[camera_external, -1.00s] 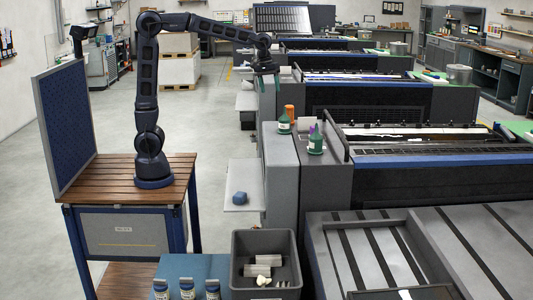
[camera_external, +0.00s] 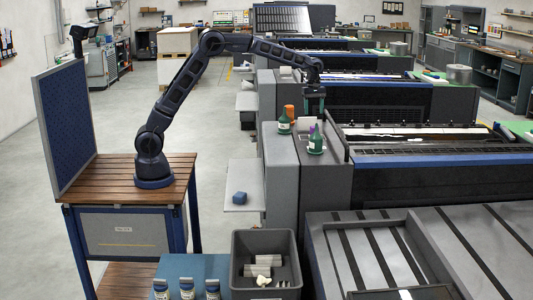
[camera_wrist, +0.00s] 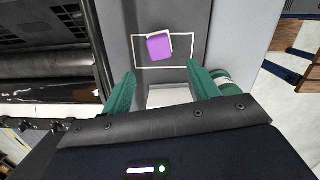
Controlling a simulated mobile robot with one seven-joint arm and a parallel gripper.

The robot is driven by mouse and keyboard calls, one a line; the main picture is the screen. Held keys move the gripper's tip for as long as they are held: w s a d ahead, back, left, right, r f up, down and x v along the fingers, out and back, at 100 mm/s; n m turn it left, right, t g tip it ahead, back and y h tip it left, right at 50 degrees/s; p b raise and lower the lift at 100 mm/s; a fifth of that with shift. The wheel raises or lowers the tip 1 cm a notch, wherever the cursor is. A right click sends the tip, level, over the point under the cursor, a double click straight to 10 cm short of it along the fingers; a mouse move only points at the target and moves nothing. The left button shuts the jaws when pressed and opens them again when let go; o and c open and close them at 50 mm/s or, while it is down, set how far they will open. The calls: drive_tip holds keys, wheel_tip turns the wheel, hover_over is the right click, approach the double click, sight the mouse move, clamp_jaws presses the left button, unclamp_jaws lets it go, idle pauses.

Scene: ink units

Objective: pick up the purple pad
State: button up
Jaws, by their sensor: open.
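The purple pad (camera_wrist: 160,46) shows in the wrist view as a small rounded purple block with a pale edge. It lies on a grey surface inside a thin white outlined rectangle, above and between my fingertips in the picture. My gripper (camera_wrist: 160,68) is open with its two green fingers apart, and nothing is between them.
In the wrist view a green bottle (camera_wrist: 222,80) lies close beside the right finger.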

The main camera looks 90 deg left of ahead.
drive_tip(key=f, duration=0.3)
drive_tip(key=d+f, duration=0.1)
drive_tip(key=f, duration=0.6)
drive_tip(key=shift+w+d+f, duration=0.15)
drive_tip(key=shift+d+f, duration=0.15)
drive_tip(key=shift+f, duration=0.05)
drive_tip(key=c, duration=0.9)
drive_tip(key=shift+r, duration=0.1)
